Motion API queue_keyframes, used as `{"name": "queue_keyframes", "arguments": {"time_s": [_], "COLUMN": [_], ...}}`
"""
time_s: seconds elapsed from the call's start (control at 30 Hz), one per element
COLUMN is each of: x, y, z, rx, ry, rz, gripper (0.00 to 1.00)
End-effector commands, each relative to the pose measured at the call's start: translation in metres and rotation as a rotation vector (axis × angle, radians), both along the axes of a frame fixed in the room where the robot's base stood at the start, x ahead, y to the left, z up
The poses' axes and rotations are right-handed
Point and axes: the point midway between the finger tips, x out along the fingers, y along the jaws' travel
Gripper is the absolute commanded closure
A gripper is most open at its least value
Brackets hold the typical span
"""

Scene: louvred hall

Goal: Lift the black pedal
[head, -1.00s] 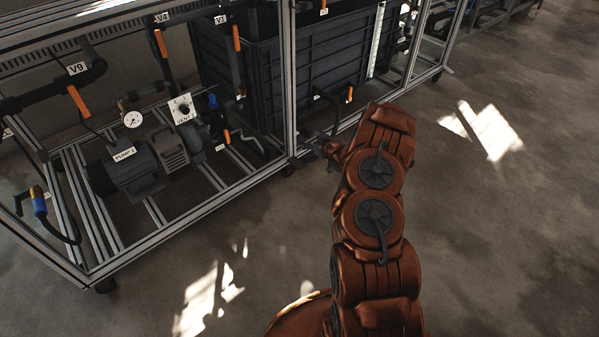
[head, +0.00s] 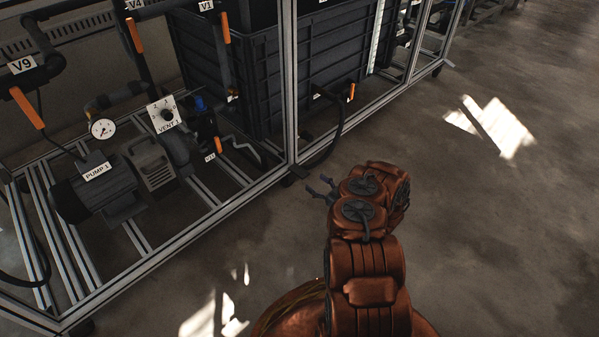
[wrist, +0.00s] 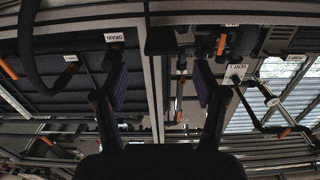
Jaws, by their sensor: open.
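I cannot pick out a black pedal with certainty in either view. A small dark piece (head: 296,173) sits low at the foot of the frame's corner post in the head view; it may be a foot of the frame. In the wrist view a dark block (wrist: 160,40) shows beyond and between my fingertips; I cannot tell what it is. My gripper (head: 321,189) is open and empty, just right of and below the corner post in the head view. Its two spread fingers also show in the wrist view (wrist: 160,86), with nothing between the pads.
A metal frame rig holds a grey pump (head: 105,190), a gauge (head: 103,128), a VENT 1 dial (head: 166,115) and a dark crate (head: 300,75). A black hose (head: 338,130) bulges out near the corner post (head: 290,90). The floor (head: 500,230) at right is clear.

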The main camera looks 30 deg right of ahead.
Motion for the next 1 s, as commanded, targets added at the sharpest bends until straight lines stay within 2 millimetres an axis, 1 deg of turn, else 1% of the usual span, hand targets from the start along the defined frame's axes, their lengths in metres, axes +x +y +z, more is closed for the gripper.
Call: {"name": "queue_keyframes", "arguments": {"time_s": [0.3, 0.5, 0.67, 0.9, 0.93, 1.0], "x": [0.045, 0.065, 0.071, 0.072, 0.072, 0.072], "y": [0.013, 0.017, 0.017, 0.017, 0.017, 0.017], "z": [-0.001, -0.002, 0.000, 0.001, 0.001, 0.001], "rx": [0.000, 0.000, 0.001, 0.001, 0.001, 0.001], "ry": [-0.005, 0.000, 0.000, 0.000, 0.000, 0.000], "rz": [0.005, 0.003, 0.000, 0.000, 0.000, 0.000], "gripper": [0.29, 0.29, 0.29, 0.29, 0.31, 0.39]}}
